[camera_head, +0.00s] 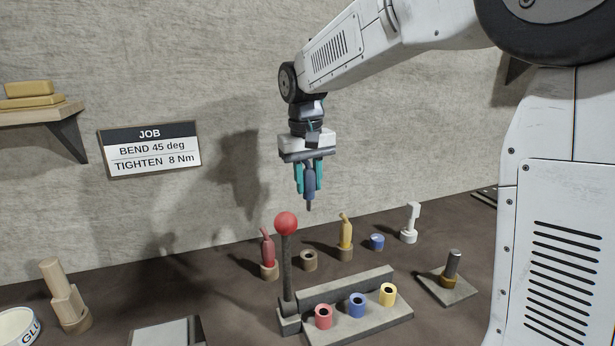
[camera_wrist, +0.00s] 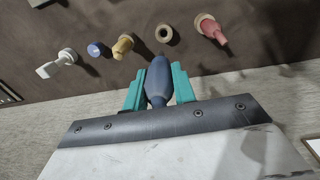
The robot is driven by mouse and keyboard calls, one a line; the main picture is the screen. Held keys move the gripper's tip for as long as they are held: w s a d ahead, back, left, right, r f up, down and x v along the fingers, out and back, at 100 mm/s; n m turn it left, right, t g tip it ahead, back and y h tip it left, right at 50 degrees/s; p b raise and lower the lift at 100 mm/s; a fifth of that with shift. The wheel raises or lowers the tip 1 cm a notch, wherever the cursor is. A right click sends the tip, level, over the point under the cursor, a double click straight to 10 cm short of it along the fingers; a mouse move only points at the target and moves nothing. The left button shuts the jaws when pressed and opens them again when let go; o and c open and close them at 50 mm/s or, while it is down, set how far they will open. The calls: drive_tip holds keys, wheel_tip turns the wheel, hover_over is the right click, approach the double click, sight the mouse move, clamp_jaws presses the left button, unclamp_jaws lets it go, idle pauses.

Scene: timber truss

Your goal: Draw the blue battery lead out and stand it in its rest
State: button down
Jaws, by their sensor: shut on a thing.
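My gripper (camera_head: 308,172) is shut on the blue battery lead (camera_head: 310,188), high above the bench. The lead hangs upright with its dark tip down. In the wrist view the lead (camera_wrist: 158,82) sits between the two teal fingers (camera_wrist: 156,90). An empty round rest (camera_head: 308,260) stands on the bench below, between the red lead (camera_head: 267,248) and the yellow lead (camera_head: 346,230), each standing in a rest. The empty rest also shows in the wrist view (camera_wrist: 164,33). The blue socket (camera_head: 357,306) on the front block is empty.
The block (camera_head: 372,326) also holds red (camera_head: 323,318) and yellow (camera_head: 388,294) sockets, both empty. A red-knobbed lever (camera_head: 286,224) rises at its left end. A small blue item (camera_head: 377,242) and a white tool (camera_head: 410,222) stand right of the yellow lead.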

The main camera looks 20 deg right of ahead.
wheel_tip(320, 180, down, 11)
idle(0.9)
drive_tip(key=shift+s+f, duration=0.1)
drive_tip(key=shift+f, duration=0.15)
idle(0.8)
drive_tip(key=shift+f, duration=2.05)
drive_tip(key=c, duration=1.1)
unclamp_jaws()
drive_tip(key=shift+o, duration=0.2)
drive_tip(key=r, duration=0.7)
drive_tip(key=shift+a+r, duration=0.25)
drive_tip(key=shift+r, duration=0.15)
drive_tip(key=s+d+r, duration=0.1)
drive_tip(key=s+r, duration=0.1)
drive_tip(key=s, duration=1.4)
drive_tip(key=s+d+r+t, duration=0.1)
drive_tip(key=s+d, duration=0.1)
drive_tip(key=s, duration=1.4)
drive_tip(key=shift+d+r+y, duration=0.3)
drive_tip(key=shift+r, duration=0.05)
